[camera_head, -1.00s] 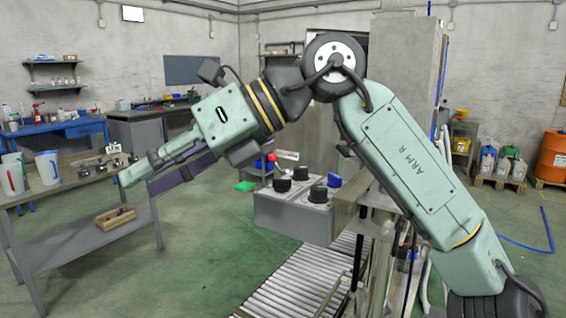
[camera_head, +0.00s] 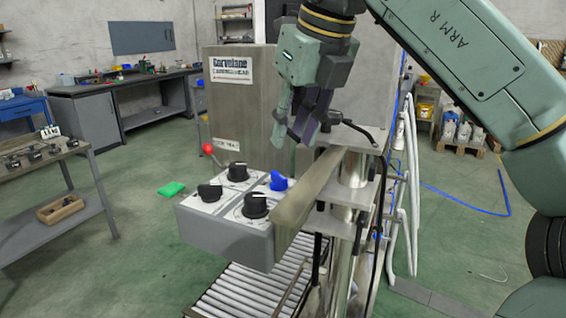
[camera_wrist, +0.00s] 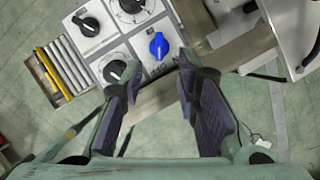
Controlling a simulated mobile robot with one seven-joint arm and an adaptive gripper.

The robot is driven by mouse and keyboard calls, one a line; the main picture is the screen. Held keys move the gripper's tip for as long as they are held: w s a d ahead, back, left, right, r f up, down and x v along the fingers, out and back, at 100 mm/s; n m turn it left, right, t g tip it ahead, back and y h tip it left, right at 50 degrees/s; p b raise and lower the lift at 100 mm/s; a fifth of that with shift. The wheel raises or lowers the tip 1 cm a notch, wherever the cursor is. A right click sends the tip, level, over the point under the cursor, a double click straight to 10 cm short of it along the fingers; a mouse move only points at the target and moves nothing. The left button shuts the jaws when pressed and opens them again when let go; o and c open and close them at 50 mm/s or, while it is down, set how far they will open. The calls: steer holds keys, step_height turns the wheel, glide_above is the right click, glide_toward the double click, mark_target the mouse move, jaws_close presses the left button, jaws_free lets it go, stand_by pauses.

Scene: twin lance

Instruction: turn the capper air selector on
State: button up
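A grey control box (camera_head: 222,238) with a white top panel carries three black knobs and one blue knob (camera_head: 278,181). The black knobs are at the left (camera_head: 210,192), at the back (camera_head: 238,171) and at the front right (camera_head: 255,205). I cannot read which knob is the capper air selector. My gripper (camera_head: 294,133) points down above the box's right rear side, apart from the knobs. In the wrist view my gripper (camera_wrist: 160,80) is open and empty, with the blue knob (camera_wrist: 159,45) just beyond the gap between its fingers.
A metal bar (camera_head: 305,190) runs along the box's right side, next to posts and hoses. A red-ball lever (camera_head: 208,149) stands behind the box, before a labelled metal cabinet (camera_head: 240,100). A roller conveyor (camera_head: 245,290) lies below. A workbench (camera_head: 50,165) is at the left.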

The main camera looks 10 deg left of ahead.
mark_target(279, 175)
steer(key=p+x, duration=0.1)
steer(key=x, duration=0.8)
steer(key=shift+r, duration=0.1)
steer(key=shift+c, duration=0.4)
jaws_close()
